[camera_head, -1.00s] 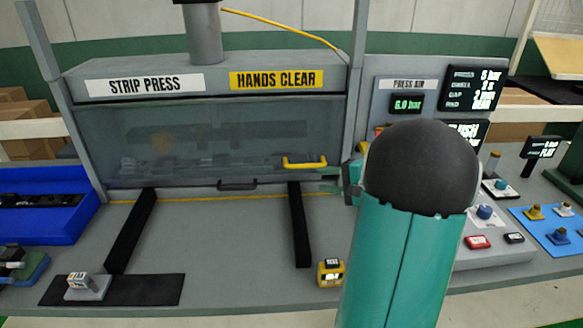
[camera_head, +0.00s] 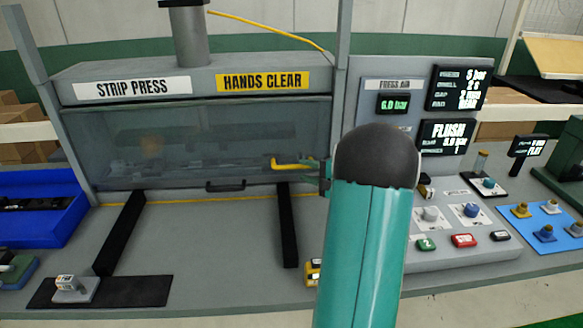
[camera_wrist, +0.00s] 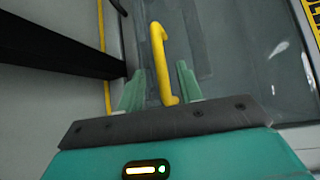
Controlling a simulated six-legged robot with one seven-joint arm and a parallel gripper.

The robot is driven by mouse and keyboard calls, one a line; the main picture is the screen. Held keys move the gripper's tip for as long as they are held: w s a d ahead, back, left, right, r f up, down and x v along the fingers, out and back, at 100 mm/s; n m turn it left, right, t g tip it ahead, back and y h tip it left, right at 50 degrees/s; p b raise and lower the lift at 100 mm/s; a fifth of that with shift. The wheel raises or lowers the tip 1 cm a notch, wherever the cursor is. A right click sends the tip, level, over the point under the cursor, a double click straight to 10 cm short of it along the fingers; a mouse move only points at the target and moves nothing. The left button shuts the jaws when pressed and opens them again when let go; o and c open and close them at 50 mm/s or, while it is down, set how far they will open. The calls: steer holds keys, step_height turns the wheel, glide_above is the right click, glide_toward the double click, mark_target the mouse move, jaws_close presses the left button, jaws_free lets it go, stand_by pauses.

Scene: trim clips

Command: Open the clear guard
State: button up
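The clear guard (camera_head: 120,150) is a see-through panel across the front of the strip press, and it is down. Its yellow handle (camera_head: 292,164) is at the panel's lower right; it also shows in the wrist view (camera_wrist: 161,62). A small dark handle (camera_head: 226,186) sits at the panel's lower edge. My gripper (camera_wrist: 157,85) is open, with its green fingers on either side of the near part of the yellow handle. No grip on it shows. In the head view my arm hides much of my gripper (camera_head: 316,164).
Two black rails (camera_head: 121,232) (camera_head: 287,225) run forward from the press. A control panel (camera_head: 455,250) with knobs and buttons is to the right of my arm. A blue bin (camera_head: 38,222) stands at left. A yellow block (camera_head: 313,270) is partly hidden by my arm.

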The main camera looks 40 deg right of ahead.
mark_target(295, 167)
steer(key=w, duration=0.6)
steer(key=shift+a+f, duration=0.35)
steer(key=shift+f, duration=0.05)
jaws_close()
